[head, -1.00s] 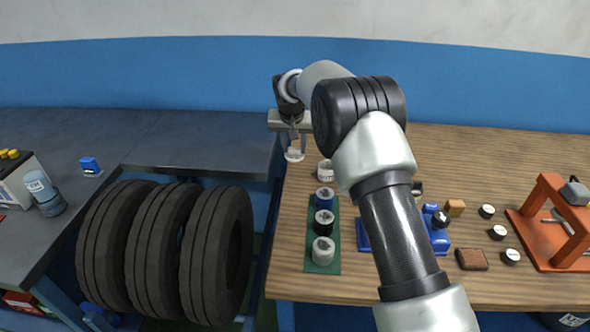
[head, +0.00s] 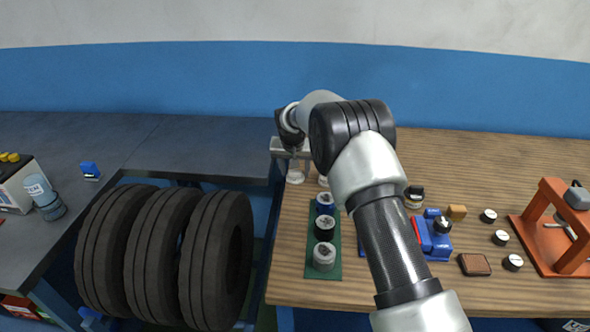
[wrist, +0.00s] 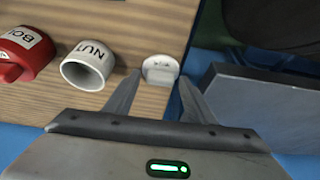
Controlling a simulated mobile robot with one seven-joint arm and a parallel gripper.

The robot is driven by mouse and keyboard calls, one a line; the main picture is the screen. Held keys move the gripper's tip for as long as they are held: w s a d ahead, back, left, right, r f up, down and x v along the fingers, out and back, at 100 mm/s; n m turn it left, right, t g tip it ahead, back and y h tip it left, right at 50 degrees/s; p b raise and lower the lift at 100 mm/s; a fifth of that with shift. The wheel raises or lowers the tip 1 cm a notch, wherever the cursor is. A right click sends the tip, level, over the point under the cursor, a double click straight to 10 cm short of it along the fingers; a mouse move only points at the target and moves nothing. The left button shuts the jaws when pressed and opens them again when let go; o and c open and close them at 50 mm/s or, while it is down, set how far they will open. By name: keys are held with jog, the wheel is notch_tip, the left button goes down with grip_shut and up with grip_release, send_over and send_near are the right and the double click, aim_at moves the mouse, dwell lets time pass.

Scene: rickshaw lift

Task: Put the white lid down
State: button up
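The white lid (head: 295,177) lies at the left edge of the wooden table, near its back corner. In the wrist view the lid (wrist: 160,69) shows between and just beyond my fingertips, close to the table edge. My gripper (head: 298,166) is low over the lid, and in the wrist view its two fingers (wrist: 160,78) are spread wider than the lid, with small gaps beside it. A white open can marked NUT (wrist: 88,66) stands beside the lid; my arm partly hides this can in the head view (head: 323,181).
A red can (wrist: 22,52) stands beyond the NUT can. A green strip (head: 310,262) holds three cans. The black tyres (head: 150,255) stand left of the wooden table (head: 480,160). A dark bench (head: 200,150) lies across a gap. An orange press (head: 560,230) stands at right.

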jog(key=shift+r, duration=0.5)
jog(key=v, duration=1.1)
jog(key=shift+s+r+p, duration=0.2)
jog(key=shift+s+p, duration=0.05)
jog(key=shift+p, duration=0.1)
jog(key=s+d+r, duration=1.4)
jog(key=s+r, duration=0.1)
jog(key=r, duration=0.1)
jog(key=s+d, duration=0.4)
jog(key=s, duration=0.9)
jog(key=s+d+t, duration=0.1)
jog(key=s+d, duration=0.2)
jog(key=s, duration=1)
jog(key=shift+d+f, duration=0.4)
jog(key=shift+f, duration=0.1)
jog(key=shift+s, duration=0.15)
